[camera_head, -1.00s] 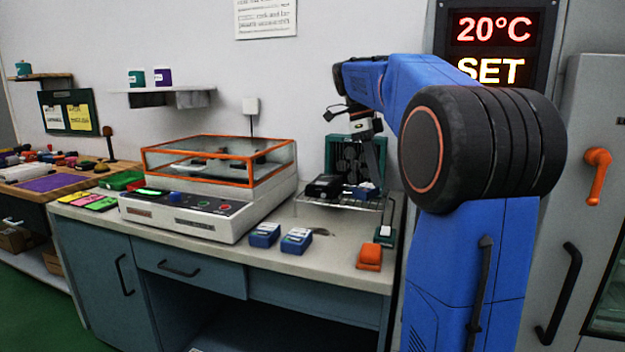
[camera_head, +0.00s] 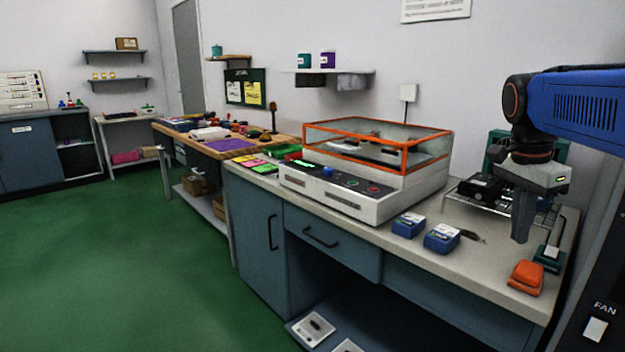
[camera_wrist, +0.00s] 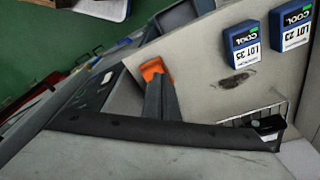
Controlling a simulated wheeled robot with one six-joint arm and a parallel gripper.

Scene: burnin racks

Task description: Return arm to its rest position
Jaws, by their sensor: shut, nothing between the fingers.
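My gripper (camera_head: 521,238) points down near the right end of the grey worktop, in front of the wire rack. Its fingers are shut with nothing between them. In the wrist view my gripper (camera_wrist: 162,100) shows as dark fingers, with an orange object partly behind their tips. My blue arm enters from the right edge in the head view.
The worktop (camera_head: 395,250) holds an orange-framed glass-topped machine (camera_head: 350,190), two blue boxes (camera_head: 408,225), (camera_head: 441,238), a wire rack (camera_head: 460,200) with a black device (camera_head: 482,187), and an orange object (camera_head: 525,277). Green floor (camera_head: 120,260) is clear at left.

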